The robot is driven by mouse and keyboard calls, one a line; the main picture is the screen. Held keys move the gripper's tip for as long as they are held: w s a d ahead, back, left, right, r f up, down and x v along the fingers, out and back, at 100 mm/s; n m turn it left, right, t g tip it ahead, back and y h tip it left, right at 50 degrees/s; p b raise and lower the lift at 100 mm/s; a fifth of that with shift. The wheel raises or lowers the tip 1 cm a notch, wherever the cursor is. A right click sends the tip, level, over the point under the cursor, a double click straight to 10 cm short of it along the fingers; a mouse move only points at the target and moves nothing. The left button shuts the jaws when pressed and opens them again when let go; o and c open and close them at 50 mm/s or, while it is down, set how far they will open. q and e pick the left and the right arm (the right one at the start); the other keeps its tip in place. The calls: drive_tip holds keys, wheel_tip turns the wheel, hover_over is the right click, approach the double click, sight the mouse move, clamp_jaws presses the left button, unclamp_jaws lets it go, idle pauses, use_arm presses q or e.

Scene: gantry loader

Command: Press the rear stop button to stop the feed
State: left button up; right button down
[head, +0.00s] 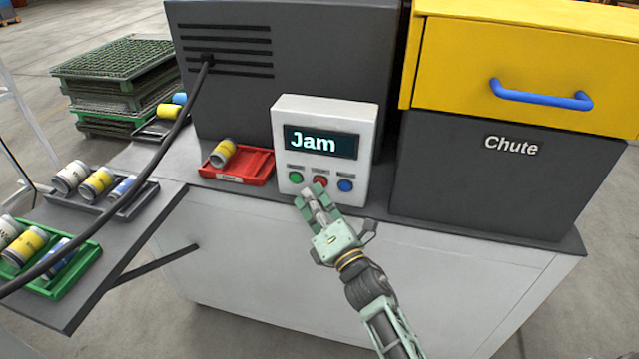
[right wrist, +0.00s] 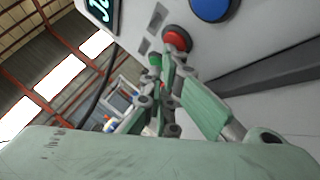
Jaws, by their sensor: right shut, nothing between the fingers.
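A white control box (head: 325,115) stands on the grey cabinet, and its dark screen (head: 321,142) reads "Jam". Below the screen sit a green button (head: 296,177), a red button (head: 320,181) and a blue button (head: 345,185). My right gripper (head: 314,190) is shut and empty, its fingertips at the red button. In the right wrist view the fingertips (right wrist: 172,52) overlap the lower edge of the red button (right wrist: 178,36); I cannot tell whether they touch or press it. The blue button (right wrist: 210,8) shows beside it. My left gripper is not in view.
A red tray (head: 238,178) with a can stands left of the box. A dark cable (head: 150,178) runs down to the left. Right of the box is the dark chute (head: 480,190) under a yellow drawer (head: 530,50) with a blue handle (head: 540,97).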

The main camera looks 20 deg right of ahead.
drive_tip(key=shift+w+d, duration=0.1)
idle(0.5)
drive_tip(key=shift+s+a, duration=0.45)
drive_tip(key=shift+s, duration=0.2)
drive_tip(key=s+a, duration=0.2)
drive_tip(key=s, duration=0.2)
drive_tip(key=shift+s+a, duration=0.1)
drive_tip(key=shift+a, duration=0.3)
idle(0.6)
